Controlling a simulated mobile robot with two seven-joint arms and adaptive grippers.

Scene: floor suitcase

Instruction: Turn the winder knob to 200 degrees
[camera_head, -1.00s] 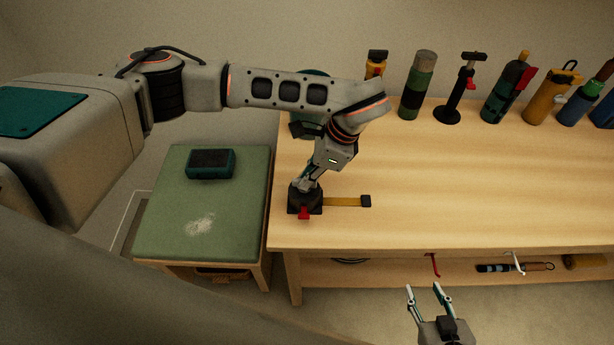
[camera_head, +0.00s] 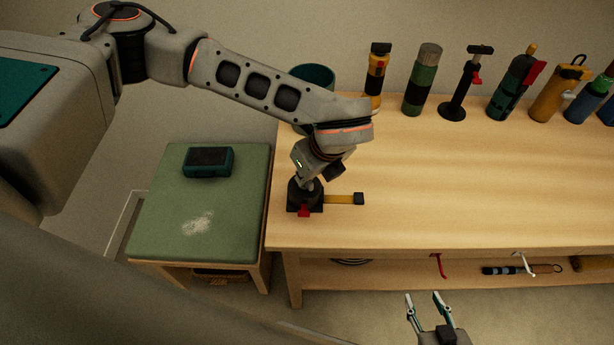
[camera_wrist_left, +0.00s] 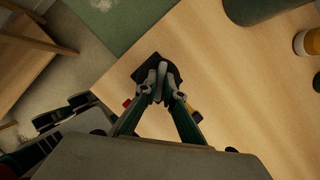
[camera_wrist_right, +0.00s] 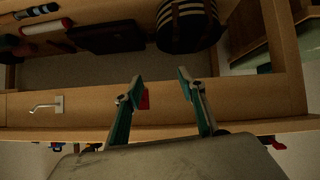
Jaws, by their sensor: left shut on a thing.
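The winder (camera_head: 291,204) is a small dark block near the left front corner of the wooden table, with a red tab at its front and a yellow strip with a dark end reaching right. My left gripper (camera_head: 304,183) points down onto its top. In the left wrist view the left gripper's fingers (camera_wrist_left: 160,90) are close together over the dark winder (camera_wrist_left: 146,70), shut on the knob, which they mostly hide. No angle marks can be read. My right gripper (camera_head: 427,299) is open and empty in front of the table; its spread fingers also show in the right wrist view (camera_wrist_right: 160,84).
Several bottles and tools, including a green cylinder (camera_head: 421,80) and a black stand (camera_head: 461,88), line the table's back. A green-topped stool (camera_head: 165,220) with a teal box (camera_head: 209,162) stands left. The table's middle (camera_head: 450,180) is clear.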

